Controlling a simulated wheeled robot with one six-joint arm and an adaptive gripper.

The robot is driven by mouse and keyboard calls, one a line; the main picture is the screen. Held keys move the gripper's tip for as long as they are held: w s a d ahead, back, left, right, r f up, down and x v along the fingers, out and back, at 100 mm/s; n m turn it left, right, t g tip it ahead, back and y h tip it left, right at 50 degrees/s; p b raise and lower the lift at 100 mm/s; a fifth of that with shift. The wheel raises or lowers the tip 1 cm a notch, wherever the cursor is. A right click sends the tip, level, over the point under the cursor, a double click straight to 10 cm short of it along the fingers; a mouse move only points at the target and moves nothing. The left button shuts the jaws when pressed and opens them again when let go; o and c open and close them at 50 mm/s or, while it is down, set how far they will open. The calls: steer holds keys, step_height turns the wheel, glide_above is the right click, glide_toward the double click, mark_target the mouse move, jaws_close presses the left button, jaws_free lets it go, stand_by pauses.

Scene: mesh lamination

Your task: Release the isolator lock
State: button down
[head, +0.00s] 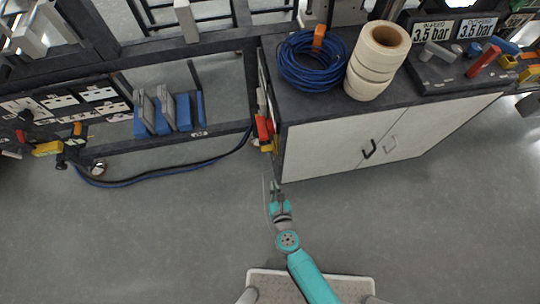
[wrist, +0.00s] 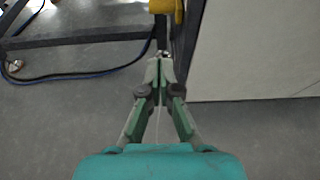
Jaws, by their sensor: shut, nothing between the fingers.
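A red and yellow fitting, possibly the isolator with its lock, sits on the left side of the cabinet. In the head view its red part (head: 264,129) is above a yellow part (head: 268,146). In the wrist view a yellow piece (wrist: 165,8) shows at the top edge, cut off by the frame. I cannot make out a separate lock. My gripper (head: 275,186) is shut and empty, below the fitting in the head view and apart from it. In the wrist view my gripper (wrist: 160,62) points toward the yellow piece, its tips together.
The white-fronted cabinet (head: 330,140) stands right of the fitting, carrying a blue hose coil (head: 306,62) and tape rolls (head: 378,58). A dark frame with blue blocks (head: 183,112) is at left. A cable (head: 160,174) hangs below it. Floor around my gripper is clear.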

steer(key=shift+w, duration=0.1)
glide_toward(268, 149)
steer(key=w+a+f, duration=0.2)
steer(key=w+f, duration=0.2)
steer(key=f, duration=0.1)
steer(key=shift+w+a+r, duration=0.15)
steer(key=shift+w+r, duration=0.25)
steer(key=shift+w, duration=0.35)
steer(key=shift+a, duration=0.1)
